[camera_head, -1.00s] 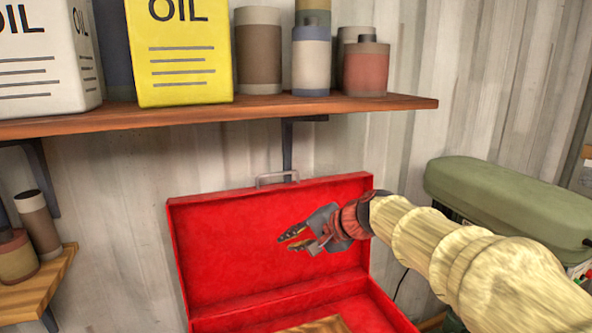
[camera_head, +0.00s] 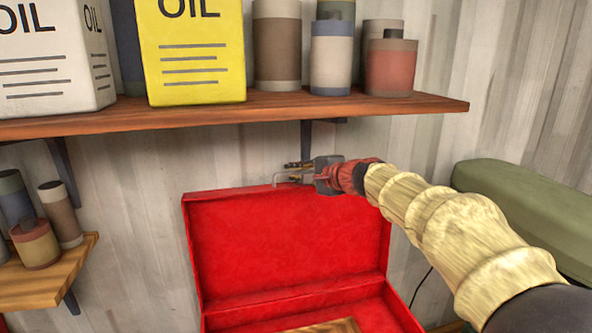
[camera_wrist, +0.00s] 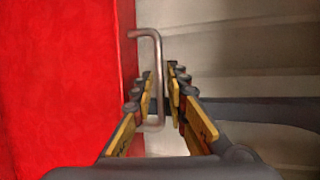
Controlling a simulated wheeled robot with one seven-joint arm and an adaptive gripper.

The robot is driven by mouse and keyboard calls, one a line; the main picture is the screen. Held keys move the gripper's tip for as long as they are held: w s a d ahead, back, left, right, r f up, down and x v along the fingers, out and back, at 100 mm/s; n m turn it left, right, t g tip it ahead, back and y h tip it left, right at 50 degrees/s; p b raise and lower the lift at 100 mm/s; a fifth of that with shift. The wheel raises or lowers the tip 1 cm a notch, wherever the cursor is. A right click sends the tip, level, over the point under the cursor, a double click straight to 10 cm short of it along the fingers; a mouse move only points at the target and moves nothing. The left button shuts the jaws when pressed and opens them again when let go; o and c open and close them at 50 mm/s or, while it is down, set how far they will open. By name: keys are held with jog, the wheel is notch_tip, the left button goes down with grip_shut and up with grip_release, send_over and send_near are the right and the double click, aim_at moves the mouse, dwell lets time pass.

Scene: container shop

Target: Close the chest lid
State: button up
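The red chest (camera_head: 300,299) stands against the wall with its lid (camera_head: 290,240) raised upright. A grey metal handle (camera_head: 279,180) sits on the lid's top edge. My gripper (camera_head: 288,172) is at that handle, at the top of the lid. In the wrist view the handle (camera_wrist: 159,75) stands between the two fingers of my gripper (camera_wrist: 162,95), with the red lid (camera_wrist: 65,80) on the left. The fingers are apart, with a gap visible beside the handle. Part of the lid's right top edge is hidden behind my gripper and wrist.
A wooden shelf (camera_head: 240,112) with oil cans and several jars hangs just above the lid. Its dark bracket (camera_head: 306,150) is close behind my gripper. A green rounded object (camera_head: 525,205) is at the right. A lower wooden shelf (camera_head: 45,284) with jars is at the left.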

jog(key=shift+w+f, duration=0.15)
jog(key=shift+w, duration=0.15)
jog(key=shift+s, duration=0.1)
jog(key=shift+c, duration=0.7)
grip_shut()
jog(key=shift+s+f+b, duration=0.1)
jog(key=shift+s+b, duration=0.05)
jog(key=shift+b, duration=0.4)
